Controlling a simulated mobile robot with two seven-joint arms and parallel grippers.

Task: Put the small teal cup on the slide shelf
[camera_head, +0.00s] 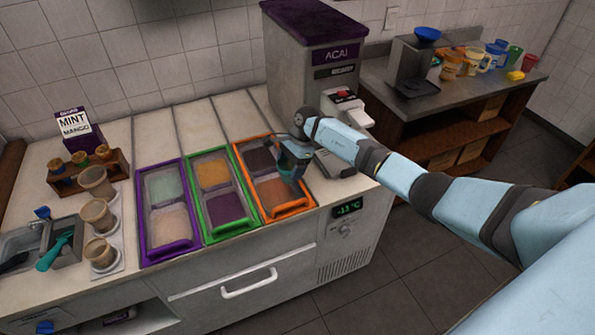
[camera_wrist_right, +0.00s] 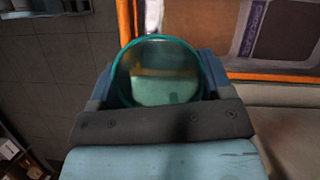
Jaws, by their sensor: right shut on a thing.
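The small teal cup (camera_wrist_right: 160,90) is between the two fingers of my right gripper (camera_wrist_right: 159,76) in the right wrist view. Its round teal rim faces the camera and its inside looks empty. In the head view my right gripper (camera_head: 291,160) is over the orange-framed bin, close to the açaí machine. It is shut on the cup, which shows there only as a small, partly hidden teal patch. I cannot tell for sure which surface is the slide shelf. My left gripper is not in view.
The açaí machine (camera_head: 312,65) stands behind and right of the gripper. Purple (camera_head: 172,249), green (camera_head: 232,230) and orange (camera_head: 292,208) framed bins fill the counter. Brown cups (camera_head: 97,217) stand at left. A back counter (camera_head: 460,92) holds a dispenser, colored cups and wooden shelves (camera_head: 452,134).

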